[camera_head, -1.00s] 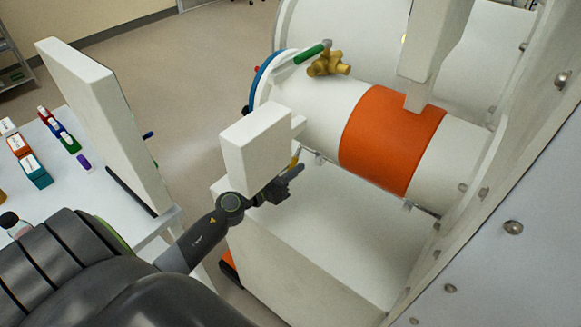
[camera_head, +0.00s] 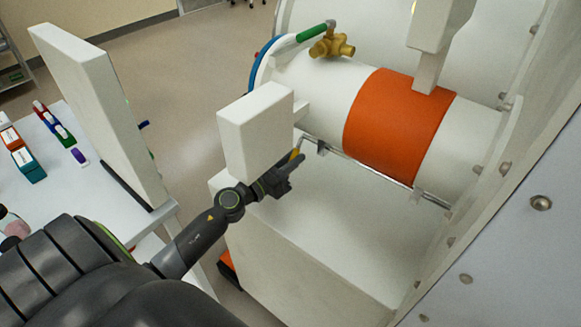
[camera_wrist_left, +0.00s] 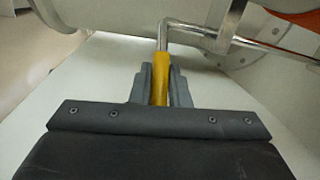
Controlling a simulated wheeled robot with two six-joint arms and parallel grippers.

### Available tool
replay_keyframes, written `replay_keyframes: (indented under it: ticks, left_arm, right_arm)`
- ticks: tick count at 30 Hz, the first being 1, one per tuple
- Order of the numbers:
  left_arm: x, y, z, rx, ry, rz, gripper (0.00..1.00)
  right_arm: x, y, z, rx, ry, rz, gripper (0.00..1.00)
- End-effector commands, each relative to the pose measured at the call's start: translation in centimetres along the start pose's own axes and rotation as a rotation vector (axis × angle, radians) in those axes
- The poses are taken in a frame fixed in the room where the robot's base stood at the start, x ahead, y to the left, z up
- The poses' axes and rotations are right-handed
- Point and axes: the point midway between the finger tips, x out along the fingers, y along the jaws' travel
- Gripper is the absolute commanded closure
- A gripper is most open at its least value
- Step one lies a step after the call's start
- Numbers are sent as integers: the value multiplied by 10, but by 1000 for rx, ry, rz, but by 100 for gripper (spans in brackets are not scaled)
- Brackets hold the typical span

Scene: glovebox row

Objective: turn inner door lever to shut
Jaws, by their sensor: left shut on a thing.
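The inner door lever is a bent metal rod with a yellow grip (camera_wrist_left: 162,75), seen in the left wrist view. Its bright rod (camera_head: 365,165) runs along the lower side of the white cylinder in the head view. My left gripper (camera_head: 290,172) is at the yellow end. In the left wrist view its two dark fingers (camera_wrist_left: 161,92) are shut on the yellow grip, one on each side. The rod's bend lies just beyond the fingertips. My right gripper is not in view.
The white cylinder (camera_head: 315,100) has an orange band (camera_head: 398,125) and a brass valve (camera_head: 332,46) with a green handle. A white box (camera_head: 255,130) stands close to my left wrist. A white table (camera_head: 60,200) with small coloured boxes is at left.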

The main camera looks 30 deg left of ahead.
Motion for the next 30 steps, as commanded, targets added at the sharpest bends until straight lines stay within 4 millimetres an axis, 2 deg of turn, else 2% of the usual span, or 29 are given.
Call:
replay_keyframes:
  ticks: [1, 11, 12, 16, 25, 30]
  left_arm:
    - [0, 0, -5, -1, -2, -1, 100]
    - [0, 0, -3, 1, -3, -2, 100]
    - [0, 0, -3, 1, -3, -2, 80]
    - [0, 0, -2, 1, -4, -2, 63]
    - [-1, 0, -2, 2, -5, -2, 63]
    - [-18, 1, -5, 4, -3, -2, 63]
  right_arm:
    - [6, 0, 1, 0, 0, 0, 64]
    - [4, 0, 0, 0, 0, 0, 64]
    - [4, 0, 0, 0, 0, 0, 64]
    - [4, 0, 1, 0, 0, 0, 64]
    - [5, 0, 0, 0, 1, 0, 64]
    - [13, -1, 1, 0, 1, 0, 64]
